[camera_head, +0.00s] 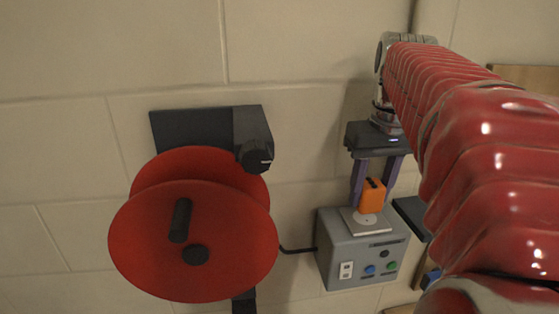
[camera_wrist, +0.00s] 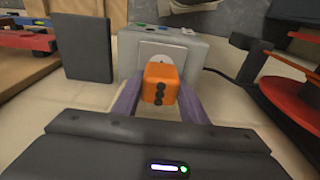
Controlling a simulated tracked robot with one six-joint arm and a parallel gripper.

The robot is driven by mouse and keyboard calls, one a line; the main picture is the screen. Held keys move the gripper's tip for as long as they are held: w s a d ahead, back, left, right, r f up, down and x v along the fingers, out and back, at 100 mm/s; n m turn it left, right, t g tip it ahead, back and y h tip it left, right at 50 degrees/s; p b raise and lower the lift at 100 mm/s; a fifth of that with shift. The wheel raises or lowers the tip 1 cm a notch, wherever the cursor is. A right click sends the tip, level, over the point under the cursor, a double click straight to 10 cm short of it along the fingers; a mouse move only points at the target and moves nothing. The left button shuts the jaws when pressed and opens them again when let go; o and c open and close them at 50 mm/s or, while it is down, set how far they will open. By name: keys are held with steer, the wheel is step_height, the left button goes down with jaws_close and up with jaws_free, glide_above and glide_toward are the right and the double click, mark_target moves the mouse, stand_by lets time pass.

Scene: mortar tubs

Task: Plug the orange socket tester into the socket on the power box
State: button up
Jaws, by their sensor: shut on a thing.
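The orange socket tester (camera_head: 372,196) is held between the two purple fingers of my gripper (camera_head: 374,188). In the wrist view the tester (camera_wrist: 160,83) shows its end with a row of dark dots, and my gripper (camera_wrist: 157,98) is shut on its sides. The tester is right at the socket. I cannot tell whether its pins are in, as that side is hidden. The power box also shows in the wrist view (camera_wrist: 196,50).
A black cable (camera_head: 297,250) runs from the reel to the box. A dark panel (camera_wrist: 88,48) stands beside the box.

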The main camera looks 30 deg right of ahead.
mark_target(376, 189)
steer(key=shift+f, duration=0.6)
steer(key=shift+f, duration=0.5)
stand_by(1.8)
steer(key=o, duration=1.1)
steer(key=r, duration=0.4)
steer(key=s+r, duration=0.1)
steer(key=r, duration=0.8)
steer(key=shift+s+a+r, duration=0.3)
steer(key=shift+s, duration=0.05)
